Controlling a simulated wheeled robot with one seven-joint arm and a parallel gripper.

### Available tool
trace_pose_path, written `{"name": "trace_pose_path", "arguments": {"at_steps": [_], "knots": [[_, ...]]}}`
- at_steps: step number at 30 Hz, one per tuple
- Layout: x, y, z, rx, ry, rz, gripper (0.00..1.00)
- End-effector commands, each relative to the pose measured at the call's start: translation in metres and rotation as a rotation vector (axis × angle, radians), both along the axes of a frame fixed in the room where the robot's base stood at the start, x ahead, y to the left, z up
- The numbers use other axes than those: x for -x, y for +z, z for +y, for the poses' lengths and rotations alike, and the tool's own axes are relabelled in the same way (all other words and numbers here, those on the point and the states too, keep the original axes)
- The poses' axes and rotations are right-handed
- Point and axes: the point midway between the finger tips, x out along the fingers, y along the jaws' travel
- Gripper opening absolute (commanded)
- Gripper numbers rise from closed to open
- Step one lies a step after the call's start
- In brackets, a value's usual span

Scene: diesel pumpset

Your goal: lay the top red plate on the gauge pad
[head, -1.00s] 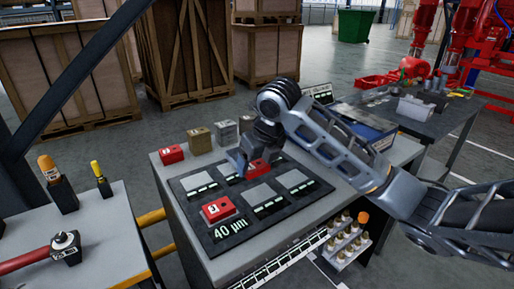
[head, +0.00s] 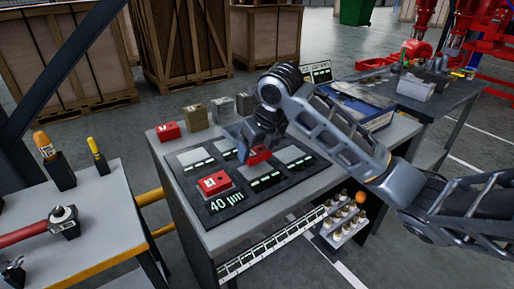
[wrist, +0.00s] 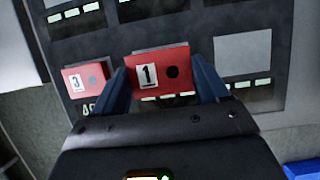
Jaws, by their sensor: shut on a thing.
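My gripper (wrist: 160,82) is shut on a red plate (wrist: 158,68) marked 1, with a dark round spot on its face. In the head view the held plate (head: 260,155) is over the middle of a dark mat (head: 240,210) lettered 40 µm. I cannot tell whether it touches the mat. In the wrist view it covers part of a cell of the mat. A second red plate (head: 214,183) lies at the mat's front left. It shows in the wrist view (wrist: 85,80) marked 3, left of my gripper.
A red block (head: 168,132), a brown block (head: 196,117) and grey blocks stand along the bench's back edge. Bare pale squares (head: 288,155) lie on the mat. A blue-edged case (head: 362,112) is at the right. A side table (head: 110,215) with tools stands left.

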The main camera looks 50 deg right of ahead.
Motion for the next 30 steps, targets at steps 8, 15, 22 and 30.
{"name": "trace_pose_path", "arguments": {"at_steps": [8,15,22,30], "knots": [[0.000,-0.025,0.000,0.001,0.000,-0.002,0.26],[0.000,-0.026,0.000,0.001,0.000,-0.002,0.26],[0.000,-0.026,0.000,0.001,0.000,-0.002,0.26],[0.000,-0.026,0.000,0.001,0.000,-0.002,0.26]]}}
